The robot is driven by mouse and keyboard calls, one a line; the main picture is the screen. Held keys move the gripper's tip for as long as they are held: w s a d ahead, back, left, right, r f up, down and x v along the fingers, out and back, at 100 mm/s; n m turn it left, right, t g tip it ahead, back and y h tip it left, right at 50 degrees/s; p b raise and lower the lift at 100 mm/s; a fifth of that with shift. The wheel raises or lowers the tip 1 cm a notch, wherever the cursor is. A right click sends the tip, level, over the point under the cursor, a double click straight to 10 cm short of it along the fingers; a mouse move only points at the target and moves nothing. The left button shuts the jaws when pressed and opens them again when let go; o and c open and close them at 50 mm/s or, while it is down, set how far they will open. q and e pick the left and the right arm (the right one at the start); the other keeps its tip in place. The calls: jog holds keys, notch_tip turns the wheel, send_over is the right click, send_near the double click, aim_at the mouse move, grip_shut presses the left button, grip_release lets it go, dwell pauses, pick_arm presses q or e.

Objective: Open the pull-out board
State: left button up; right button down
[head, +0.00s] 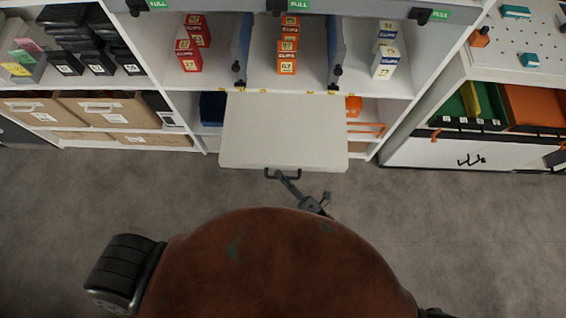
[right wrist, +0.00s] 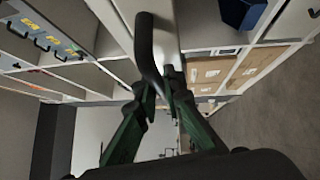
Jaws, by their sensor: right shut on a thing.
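The pull-out board (head: 283,130) is a pale flat panel that sticks out from the middle shelf unit over the floor in the head view. A dark bar handle (head: 283,176) is on its front edge. My right gripper (head: 285,181) is at this handle, in front of the board. In the right wrist view the gripper (right wrist: 162,88) has its green-sided fingers shut on the dark handle (right wrist: 147,45). The left gripper does not show in either view.
Red, orange and white-blue boxes (head: 286,50) stand on the shelf above the board. Cardboard boxes (head: 110,108) fill the left shelf. A cabinet with a white front (head: 430,153) stands at the right. The grey floor (head: 90,195) in front is clear.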

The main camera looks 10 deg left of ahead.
jog(key=shift+d, duration=0.1)
jog(key=c, duration=2.3)
grip_release()
jog(key=v, duration=1.2)
jog(key=shift+f, duration=0.1)
